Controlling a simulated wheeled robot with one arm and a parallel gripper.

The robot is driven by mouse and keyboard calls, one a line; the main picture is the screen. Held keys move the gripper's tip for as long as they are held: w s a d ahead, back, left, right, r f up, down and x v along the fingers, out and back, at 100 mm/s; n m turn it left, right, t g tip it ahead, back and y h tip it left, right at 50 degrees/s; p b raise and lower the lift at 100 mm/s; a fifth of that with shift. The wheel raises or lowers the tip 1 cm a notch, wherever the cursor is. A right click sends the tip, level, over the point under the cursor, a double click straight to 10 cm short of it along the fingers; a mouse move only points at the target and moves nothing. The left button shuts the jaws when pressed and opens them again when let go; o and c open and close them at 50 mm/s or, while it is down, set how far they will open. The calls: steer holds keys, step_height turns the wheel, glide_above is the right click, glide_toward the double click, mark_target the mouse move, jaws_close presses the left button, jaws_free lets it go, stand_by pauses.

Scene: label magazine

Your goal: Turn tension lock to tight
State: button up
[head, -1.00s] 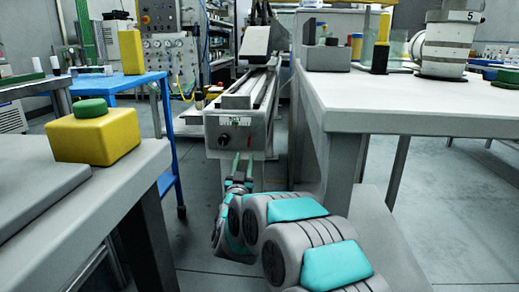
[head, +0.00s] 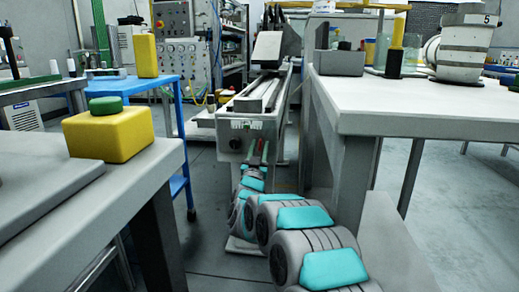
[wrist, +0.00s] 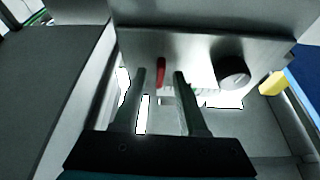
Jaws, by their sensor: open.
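The grey machine's front panel (head: 234,147) stands at the end of a long rail in the head view. It carries a dark round knob (head: 235,144), large at right in the wrist view (wrist: 233,72). A small red lever (wrist: 160,72) sticks out of the panel; I take it to be the tension lock. My gripper (wrist: 160,76) is open, with one finger on each side of the red lever and a gap on both sides. In the head view my gripper (head: 257,156) is at the panel's lower right. I cannot tell how deep the lever sits between the fingers.
A white-topped bench (head: 430,105) stands close on the right. A grey table (head: 150,160) on the left holds a yellow box with a green cap (head: 110,134). A blue trolley (head: 172,86) is behind it. Open floor lies between.

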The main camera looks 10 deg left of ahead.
steer(key=shift+c, duration=0.3)
jaws_close()
stand_by(0.3)
